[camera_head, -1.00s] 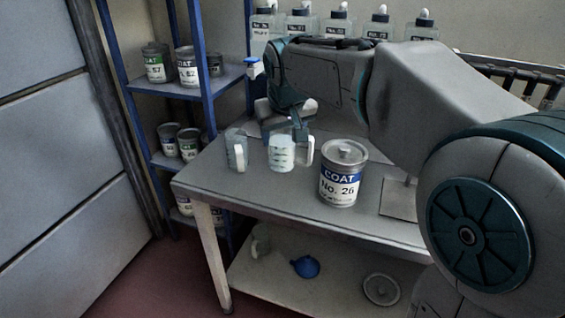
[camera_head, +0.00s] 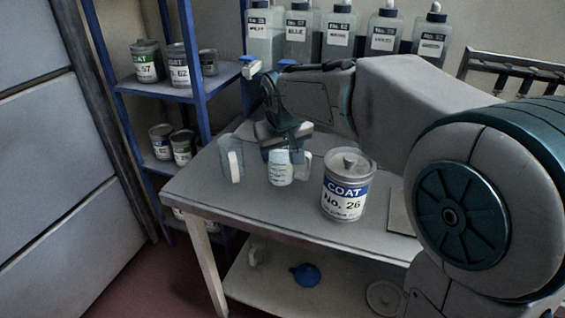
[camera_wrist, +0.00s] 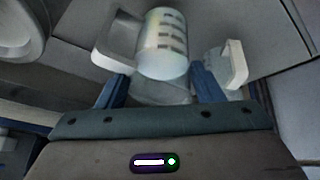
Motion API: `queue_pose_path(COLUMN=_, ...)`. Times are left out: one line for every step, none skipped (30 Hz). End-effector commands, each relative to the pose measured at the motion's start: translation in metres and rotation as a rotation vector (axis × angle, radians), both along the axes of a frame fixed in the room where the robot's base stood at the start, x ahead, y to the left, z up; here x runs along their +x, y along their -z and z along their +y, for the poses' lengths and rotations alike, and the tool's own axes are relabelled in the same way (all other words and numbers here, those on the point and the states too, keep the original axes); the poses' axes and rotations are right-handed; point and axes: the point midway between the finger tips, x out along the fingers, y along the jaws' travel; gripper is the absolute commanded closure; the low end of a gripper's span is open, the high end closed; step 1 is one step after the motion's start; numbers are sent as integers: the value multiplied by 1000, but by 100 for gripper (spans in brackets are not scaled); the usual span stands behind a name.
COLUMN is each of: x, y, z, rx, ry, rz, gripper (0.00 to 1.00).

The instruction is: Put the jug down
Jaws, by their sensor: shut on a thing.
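The jug (camera_head: 280,168), a small clear measuring jug with pale contents and a white handle, is above or on the grey table (camera_head: 240,206); I cannot tell whether its base touches. My gripper (camera_head: 284,150) is shut on it from behind and covers its upper back part. In the wrist view the jug (camera_wrist: 163,42) shows dark level marks and its handle to the left, between my blue fingers (camera_wrist: 158,88). A second clear jug (camera_head: 224,160) with a white handle stands just to the left and also shows in the wrist view (camera_wrist: 215,65).
A can marked "COAT No. 26" (camera_head: 345,188) stands on the table close right of the held jug. Several labelled bottles (camera_head: 300,35) line the back. A blue shelf rack (camera_head: 197,75) with cans is at the left. A blue funnel (camera_head: 306,274) lies on the lower shelf.

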Motion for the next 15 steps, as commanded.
queue_pose_path(x=0, y=6, z=0, rx=0, ry=0, rz=1, gripper=91)
queue_pose_path(x=0, y=9, z=0, rx=0, ry=0, rz=1, gripper=91)
queue_pose_path(x=0, y=15, z=-1, rx=-2, ry=0, rz=1, gripper=91)
queue_pose_path(x=0, y=19, z=-1, rx=-2, ry=0, rz=1, gripper=91)
queue_pose_path(x=0, y=23, z=-1, rx=-1, ry=1, rz=1, gripper=91)
queue_pose_path(x=0, y=28, z=-1, rx=-1, ry=1, rz=1, gripper=91)
queue_pose_path(x=0, y=31, z=-1, rx=-1, ry=1, rz=1, gripper=91)
queue_pose_path(x=0, y=32, z=-1, rx=0, ry=1, rz=0, gripper=91)
queue_pose_path(x=0, y=33, z=-1, rx=0, ry=1, rz=-1, gripper=91)
queue_pose_path(x=0, y=33, z=-1, rx=0, ry=1, rz=-2, gripper=91)
queue_pose_path(x=0, y=32, z=-1, rx=1, ry=2, rz=-2, gripper=91)
queue_pose_path(x=0, y=32, z=-1, rx=1, ry=2, rz=-2, gripper=91)
queue_pose_path(x=0, y=32, z=-1, rx=1, ry=2, rz=-2, gripper=91)
queue_pose_path(x=0, y=32, z=-1, rx=1, ry=2, rz=-2, gripper=91)
queue_pose_path(x=0, y=32, z=-1, rx=1, ry=2, rz=-2, gripper=91)
